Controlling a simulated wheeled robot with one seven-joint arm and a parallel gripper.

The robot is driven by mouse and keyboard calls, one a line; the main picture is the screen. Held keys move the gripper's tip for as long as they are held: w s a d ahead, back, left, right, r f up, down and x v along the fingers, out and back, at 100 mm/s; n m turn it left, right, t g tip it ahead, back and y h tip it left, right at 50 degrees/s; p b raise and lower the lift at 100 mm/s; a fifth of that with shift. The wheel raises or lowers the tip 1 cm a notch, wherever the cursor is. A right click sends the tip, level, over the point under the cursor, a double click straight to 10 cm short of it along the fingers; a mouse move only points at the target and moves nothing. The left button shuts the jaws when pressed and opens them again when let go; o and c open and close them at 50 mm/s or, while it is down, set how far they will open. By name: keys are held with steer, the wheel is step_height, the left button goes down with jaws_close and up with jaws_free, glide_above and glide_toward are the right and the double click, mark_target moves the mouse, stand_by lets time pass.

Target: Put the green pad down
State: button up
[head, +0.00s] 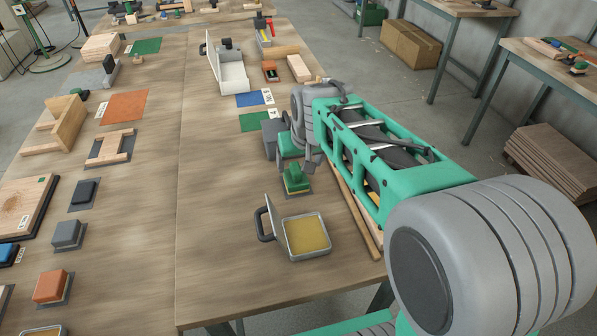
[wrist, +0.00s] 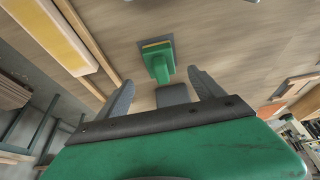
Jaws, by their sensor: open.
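The green pad (head: 296,179), with a green grip on a grey base, sits on the wooden table in the head view. In the head view my gripper (head: 309,161) is just behind and right of the pad, partly hidden by my arm. Nothing is held.
An open metal tin (head: 322,254) with a yellow filling and a raised lid stands in front of the pad. Wooden strips (head: 352,214) lie to its right, beneath my arm. Blue (head: 249,100) and green cards lie behind. The table left of the pad is clear.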

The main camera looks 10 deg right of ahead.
steer(key=shift+g, duration=0.6)
steer(key=s, duration=0.6)
steer(key=s+f, duration=0.1)
steer(key=s, duration=0.4)
steer(key=s+f, duration=0.1)
steer(key=s, duration=0.5)
steer(key=shift+s+f, duration=0.15)
steer(key=shift+s, duration=0.2)
steer(key=shift+o, duration=0.5)
